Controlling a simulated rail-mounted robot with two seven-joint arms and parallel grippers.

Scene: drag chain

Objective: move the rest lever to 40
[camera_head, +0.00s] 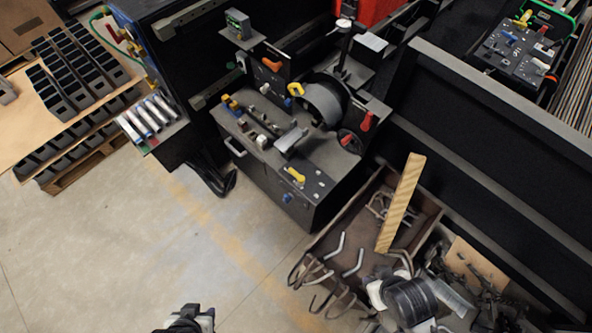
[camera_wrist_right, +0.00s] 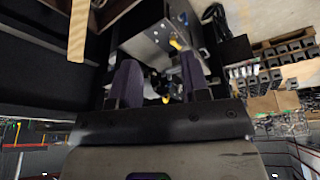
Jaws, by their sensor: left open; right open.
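A dark control box (camera_head: 262,178) stands in the middle of the head view, with several levers and knobs on it. They include a yellow lever (camera_head: 295,175) near its front edge, a red lever (camera_head: 366,121) and a red-orange lever (camera_head: 271,65). I cannot tell which one is the rest lever, and no scale reading is legible. My left gripper (camera_head: 192,319) is at the bottom edge of the head view, partly cut off, open and well apart from the box. My right gripper (camera_wrist_right: 159,62) shows two dark, parted fingers in the right wrist view, with the box beyond them.
An open crate (camera_head: 330,222) with bent metal hooks and a wooden board (camera_head: 400,203) stands right of the box. A pallet (camera_head: 85,172) with dark blocks is at the left. A dark wall (camera_head: 480,110) bounds the right. The floor (camera_head: 130,245) at left front is clear.

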